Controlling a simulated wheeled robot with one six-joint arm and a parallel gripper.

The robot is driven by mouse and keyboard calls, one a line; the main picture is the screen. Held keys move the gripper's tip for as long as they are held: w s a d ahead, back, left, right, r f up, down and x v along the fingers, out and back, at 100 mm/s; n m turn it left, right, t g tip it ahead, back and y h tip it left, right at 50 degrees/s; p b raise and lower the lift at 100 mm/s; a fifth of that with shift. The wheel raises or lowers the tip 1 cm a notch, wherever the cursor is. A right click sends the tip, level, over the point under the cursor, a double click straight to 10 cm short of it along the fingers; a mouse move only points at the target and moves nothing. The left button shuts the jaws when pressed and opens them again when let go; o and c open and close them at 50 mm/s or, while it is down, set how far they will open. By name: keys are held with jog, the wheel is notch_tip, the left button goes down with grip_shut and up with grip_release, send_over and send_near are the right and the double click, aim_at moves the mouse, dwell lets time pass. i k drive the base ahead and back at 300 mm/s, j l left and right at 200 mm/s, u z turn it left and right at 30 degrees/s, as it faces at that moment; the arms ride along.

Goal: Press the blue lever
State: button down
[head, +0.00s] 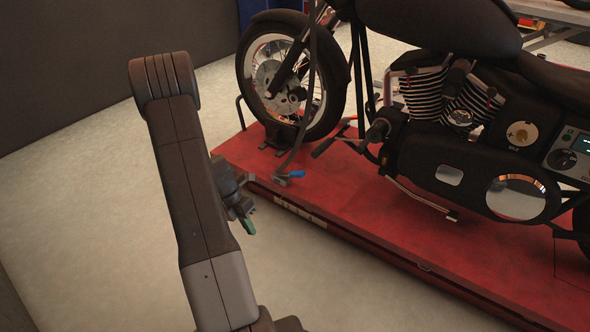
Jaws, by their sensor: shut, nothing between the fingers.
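The blue lever (296,174) is a small blue piece on a grey foot bracket, at the front left of the red lift platform (330,200). It sits below the motorcycle's front wheel. My gripper (249,227) is left of and lower in the picture than the lever, apart from it, beside the platform's left edge. Its fingers are small and dark with a green tip. They are shut with nothing seen between them. My arm hides part of the gripper's base.
A dark motorcycle (450,110) stands on the platform, its front wheel (290,80) in a wheel holder. The pale floor (370,285) in front of the platform is clear. A dark wall (70,60) stands at the back left.

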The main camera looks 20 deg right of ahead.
aim_at(294, 173)
jog(key=i+l, duration=0.7)
jog(key=i, duration=0.25)
jog(key=i+l+z, duration=0.1)
jog(key=i+l, duration=0.3)
jog(key=i, duration=0.05)
